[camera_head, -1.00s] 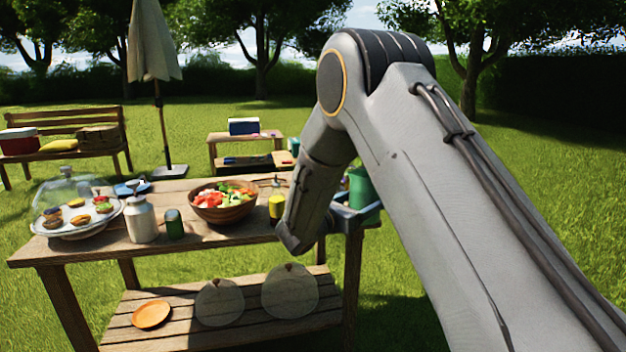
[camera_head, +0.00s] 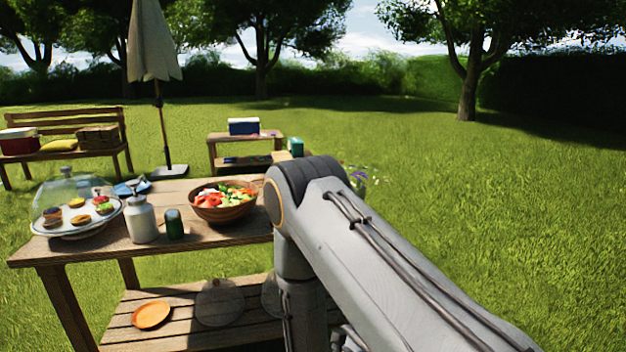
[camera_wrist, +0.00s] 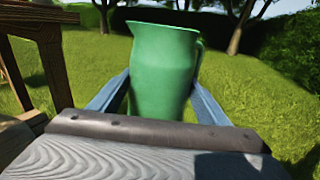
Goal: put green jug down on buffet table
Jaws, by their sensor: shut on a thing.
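The green jug (camera_wrist: 163,65) is upright in the wrist view, its handle on the right. My gripper (camera_wrist: 160,88) is shut on it, with one blue-grey finger on each side. Grass lies behind the jug, and its base is hidden behind my wrist. In the camera_head view, jug and gripper are both hidden by my arm. The buffet table (camera_head: 195,240) stands at the left of the camera_head view. In the wrist view a wooden table edge and leg (camera_wrist: 45,60) show left of the jug, apart from it.
On the tabletop are a domed cake stand (camera_head: 90,232), a white can (camera_head: 141,220), a dark green can (camera_head: 174,224) and a salad bowl (camera_head: 224,212). An orange plate (camera_head: 151,315) and glass covers (camera_head: 219,303) are on the lower shelf. The tabletop's front strip is bare.

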